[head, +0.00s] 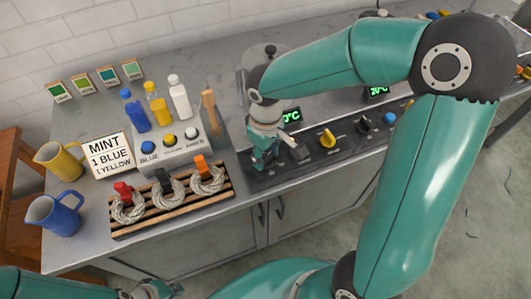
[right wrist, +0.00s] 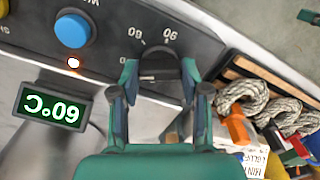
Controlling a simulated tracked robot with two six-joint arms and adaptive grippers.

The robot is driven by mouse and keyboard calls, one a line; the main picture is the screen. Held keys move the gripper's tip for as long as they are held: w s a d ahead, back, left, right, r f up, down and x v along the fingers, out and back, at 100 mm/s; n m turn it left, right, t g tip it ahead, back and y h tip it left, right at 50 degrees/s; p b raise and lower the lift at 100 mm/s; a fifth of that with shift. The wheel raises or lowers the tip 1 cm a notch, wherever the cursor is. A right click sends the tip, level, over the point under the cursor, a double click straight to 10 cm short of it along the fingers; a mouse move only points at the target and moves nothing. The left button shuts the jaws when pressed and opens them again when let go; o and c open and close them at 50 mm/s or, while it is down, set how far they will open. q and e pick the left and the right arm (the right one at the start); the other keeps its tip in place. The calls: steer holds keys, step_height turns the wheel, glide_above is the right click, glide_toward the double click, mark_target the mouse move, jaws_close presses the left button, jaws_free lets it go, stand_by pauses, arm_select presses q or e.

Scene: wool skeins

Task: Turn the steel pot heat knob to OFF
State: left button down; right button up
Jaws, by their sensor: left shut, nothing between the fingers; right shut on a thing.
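The dark heat knob (right wrist: 160,64) sits on the black control panel, between the fingertips of my right gripper (right wrist: 160,84) in the right wrist view. That gripper is shut on the knob, with a finger on each side. The dial marks 60 and 90 show beside the knob; where its pointer stands I cannot tell clearly. In the head view my right gripper (head: 265,158) reaches down to the panel and hides the knob. The steel pot (head: 268,54) stands behind, partly hidden by my right arm. My left gripper (head: 155,291) is shut and empty at the bottom edge.
A lit display (right wrist: 52,107) reads 60°C, near a blue button (right wrist: 72,30) and a glowing lamp. A wooden rack (head: 175,210) with wool skeins is left of the gripper. Jugs and bottles stand farther left.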

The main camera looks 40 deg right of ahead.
mark_target(266, 156)
steer(key=n, duration=0.6)
steer(key=shift+r+n+p, duration=0.1)
steer(key=shift+n+p, duration=0.2)
steer(key=shift+p, duration=0.1)
steer(key=n+p, duration=0.1)
steer(key=n, duration=0.5)
steer(key=shift+w, duration=0.1)
steer(key=o, duration=1.1)
steer(key=shift+o, duration=0.2)
step_height(266, 156, up, 12)
stand_by(0.3)
